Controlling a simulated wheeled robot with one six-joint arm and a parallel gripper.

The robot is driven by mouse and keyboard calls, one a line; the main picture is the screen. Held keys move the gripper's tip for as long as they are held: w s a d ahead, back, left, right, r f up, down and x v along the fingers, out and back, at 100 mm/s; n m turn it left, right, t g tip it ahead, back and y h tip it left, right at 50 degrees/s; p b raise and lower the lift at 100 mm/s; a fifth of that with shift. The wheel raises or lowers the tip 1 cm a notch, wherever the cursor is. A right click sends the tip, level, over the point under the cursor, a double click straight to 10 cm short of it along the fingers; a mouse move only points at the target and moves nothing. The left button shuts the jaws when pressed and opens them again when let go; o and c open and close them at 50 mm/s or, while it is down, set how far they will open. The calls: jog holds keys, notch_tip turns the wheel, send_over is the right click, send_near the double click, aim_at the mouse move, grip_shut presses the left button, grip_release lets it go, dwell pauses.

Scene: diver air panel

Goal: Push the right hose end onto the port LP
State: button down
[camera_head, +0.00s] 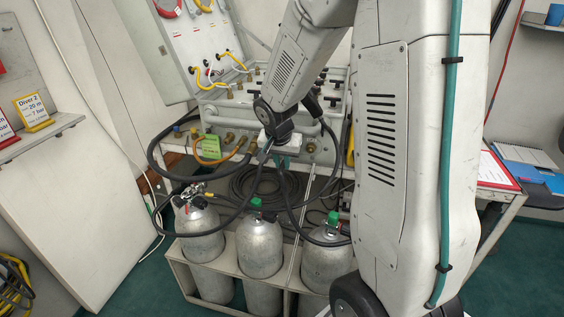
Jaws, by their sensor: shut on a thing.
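My gripper (272,152) is at the front of the grey air panel (318,150), seen from behind my arm. It is shut on a black hose end, which its body mostly hides. A black hose (263,172) runs down from the jaws, and another dark hose (287,190) hangs just right of it. Brass fittings (230,137) show along the panel front, left of my gripper. I cannot read which port is LP, and I cannot tell whether the held end touches a port.
Three grey cylinders (261,247) stand in a rack below the panel, with black hoses looping above them. A shelf with signs (34,112) is far left. A table (503,190) stands at right.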

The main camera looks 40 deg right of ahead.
jog(key=shift+w+d+r, duration=0.1)
jog(key=shift+w+d, duration=0.75)
jog(key=shift+d, duration=0.15)
dwell(0.9)
jog(key=c, duration=1.3)
grip_release()
jog(key=shift+d, duration=0.15)
jog(key=v, duration=0.7)
jog(key=shift+s+r, duration=0.1)
jog(key=shift+r, duration=0.25)
